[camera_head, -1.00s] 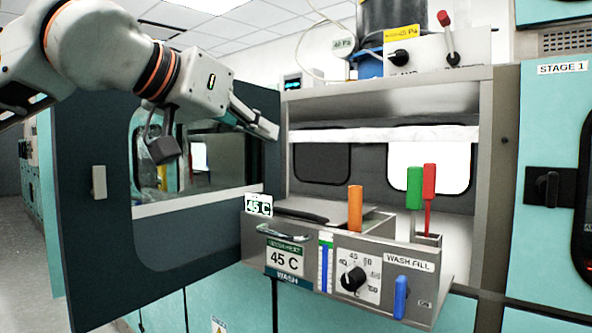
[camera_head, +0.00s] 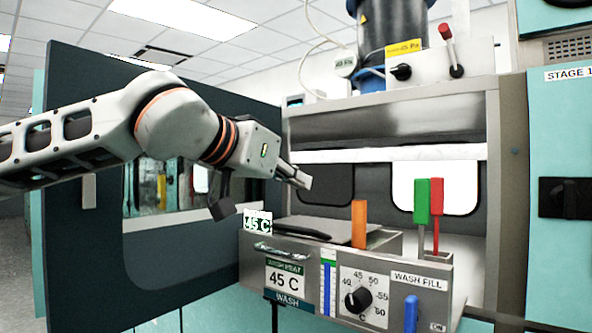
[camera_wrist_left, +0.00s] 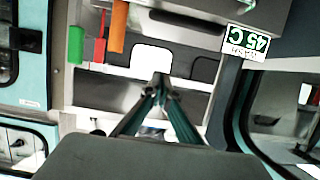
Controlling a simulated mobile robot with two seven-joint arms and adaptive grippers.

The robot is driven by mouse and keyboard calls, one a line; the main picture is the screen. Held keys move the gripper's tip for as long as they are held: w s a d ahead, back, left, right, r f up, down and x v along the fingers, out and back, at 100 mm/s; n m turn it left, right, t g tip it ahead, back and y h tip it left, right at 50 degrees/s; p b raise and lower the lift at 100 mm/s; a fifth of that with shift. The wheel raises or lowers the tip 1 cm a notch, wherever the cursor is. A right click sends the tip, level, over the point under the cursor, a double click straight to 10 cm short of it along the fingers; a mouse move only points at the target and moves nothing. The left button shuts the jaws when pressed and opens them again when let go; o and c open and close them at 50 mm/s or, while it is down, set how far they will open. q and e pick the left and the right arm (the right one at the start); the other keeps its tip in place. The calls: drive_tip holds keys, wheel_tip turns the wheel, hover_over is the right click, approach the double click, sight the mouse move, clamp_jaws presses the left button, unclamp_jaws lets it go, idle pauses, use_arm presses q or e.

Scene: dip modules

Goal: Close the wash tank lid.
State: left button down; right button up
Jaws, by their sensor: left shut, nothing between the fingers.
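The wash tank (camera_head: 286,277) is a grey metal box in the open chamber, with a "WASH" label and a "45 C" display on its front. A flat grey plate, apparently its lid (camera_head: 325,225), lies on the left part of its top with a dark bar (camera_head: 302,231) along its front; how far it is shut I cannot tell. My left gripper (camera_head: 304,182) is shut and empty, above the plate's back left and apart from it. Its closed fingers (camera_wrist_left: 161,84) also show in the left wrist view. My right gripper is not in view.
An orange handle (camera_head: 358,223) stands beside the plate. Green (camera_head: 421,201) and red (camera_head: 437,203) handles stand upright at the tank's right. A small "45 C" sign (camera_head: 257,222) rises at the tank's left corner. The dark chamber door (camera_head: 75,255) stands open at left.

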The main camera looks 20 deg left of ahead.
sight(301, 228)
use_arm(q)
drive_tip(key=shift+f, duration=0.25)
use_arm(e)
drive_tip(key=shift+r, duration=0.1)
use_arm(q)
drive_tip(key=f, duration=0.2)
drive_tip(key=s+f, duration=0.1)
drive_tip(key=f, duration=0.1)
drive_tip(key=s+f, duration=0.1)
drive_tip(key=f, duration=0.2)
drive_tip(key=shift+a+f+b, duration=0.1)
drive_tip(key=shift+a+b, duration=0.2)
drive_tip(key=shift+a, duration=0.05)
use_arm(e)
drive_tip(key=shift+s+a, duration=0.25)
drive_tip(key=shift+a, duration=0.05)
